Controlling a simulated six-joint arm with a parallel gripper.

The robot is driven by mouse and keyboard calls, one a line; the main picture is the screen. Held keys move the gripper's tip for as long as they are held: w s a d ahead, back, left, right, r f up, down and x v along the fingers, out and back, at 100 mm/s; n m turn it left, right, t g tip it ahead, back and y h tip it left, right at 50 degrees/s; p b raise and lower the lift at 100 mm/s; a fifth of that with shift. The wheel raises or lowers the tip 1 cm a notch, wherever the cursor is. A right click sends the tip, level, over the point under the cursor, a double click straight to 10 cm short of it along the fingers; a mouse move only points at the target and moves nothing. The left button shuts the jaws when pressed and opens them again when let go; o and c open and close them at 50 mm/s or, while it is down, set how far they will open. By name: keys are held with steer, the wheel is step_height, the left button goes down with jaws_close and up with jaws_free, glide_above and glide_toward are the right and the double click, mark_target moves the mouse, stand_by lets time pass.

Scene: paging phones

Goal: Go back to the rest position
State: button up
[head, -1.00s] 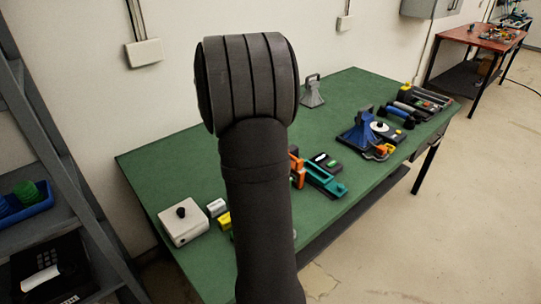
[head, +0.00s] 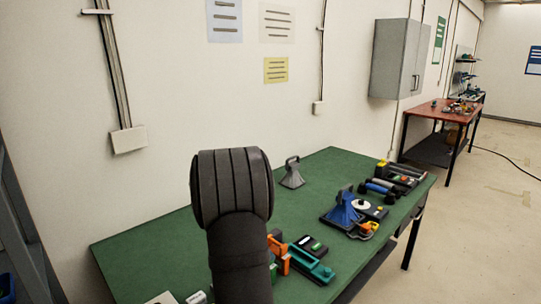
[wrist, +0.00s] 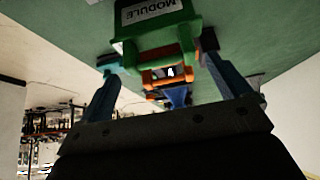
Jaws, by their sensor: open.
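In the head view my dark arm rises in front of the green table (head: 140,250), and its rounded joint hides my gripper. In the wrist view my gripper (wrist: 158,58) is open, its two blue-grey fingers spread apart and nothing clearly held. A green block marked MODULE (wrist: 153,30) shows upside down, in line with the gap between the fingertips.
A teal device (head: 312,266) and an orange piece (head: 278,252) lie right of my arm. A grey cone-shaped stand (head: 292,174) is at the back. A blue stand (head: 343,211) and several tools crowd the right end.

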steer(key=x, duration=0.3)
steer(key=shift+w+d+f, duration=0.1)
steer(key=shift+d+f, duration=0.05)
steer(key=shift+f, duration=0.1)
steer(key=shift+w+r, duration=0.15)
steer(key=shift+r, duration=1.65)
